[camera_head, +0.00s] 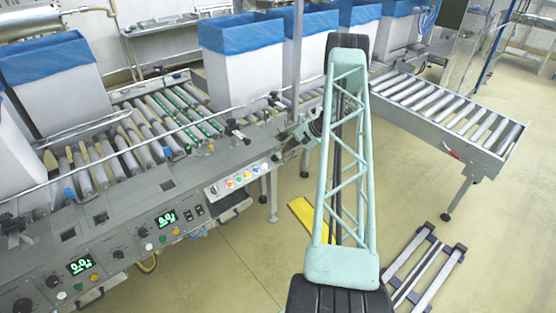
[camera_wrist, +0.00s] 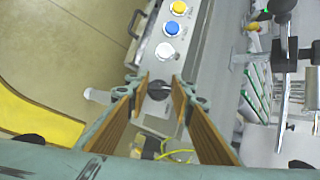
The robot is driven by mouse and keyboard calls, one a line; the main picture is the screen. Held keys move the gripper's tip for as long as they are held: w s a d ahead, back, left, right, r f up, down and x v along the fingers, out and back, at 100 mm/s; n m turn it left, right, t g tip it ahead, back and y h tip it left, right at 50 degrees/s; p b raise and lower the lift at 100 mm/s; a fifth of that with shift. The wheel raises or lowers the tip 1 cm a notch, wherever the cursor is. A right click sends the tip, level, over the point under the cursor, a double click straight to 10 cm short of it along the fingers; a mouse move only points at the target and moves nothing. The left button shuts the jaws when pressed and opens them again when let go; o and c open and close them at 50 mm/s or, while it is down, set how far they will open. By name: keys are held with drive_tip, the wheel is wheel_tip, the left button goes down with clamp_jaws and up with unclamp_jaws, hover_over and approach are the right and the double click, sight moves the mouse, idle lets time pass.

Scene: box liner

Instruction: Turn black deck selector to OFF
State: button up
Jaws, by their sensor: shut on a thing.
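The black selector knob (camera_wrist: 159,91) sits at the end of a grey control panel in the wrist view, beyond the white button. My gripper (camera_wrist: 159,84) is shut on it, with one brown-padded finger on each side. The finger pads hide part of the knob. I cannot read any OFF mark or tell which way the knob points. In the head view my gripper (camera_head: 297,134) is at the right end of the button panel (camera_head: 222,197). The knob cannot be made out there.
White (camera_wrist: 165,51), blue (camera_wrist: 172,28) and yellow (camera_wrist: 178,7) buttons line the panel beside the knob. A roller conveyor (camera_head: 150,125) with blue-lined white boxes (camera_head: 245,80) runs behind it. Open floor is in front of the machine.

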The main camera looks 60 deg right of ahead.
drive_tip(key=shift+m+t+b, duration=0.35)
drive_tip(key=shift+m+t, duration=0.15)
drive_tip(key=shift+m, duration=0.3)
drive_tip(key=o, duration=0.9)
drive_tip(key=shift+c, duration=0.2)
drive_tip(key=shift+s, duration=0.1)
drive_tip(key=v, duration=0.8)
idle(0.4)
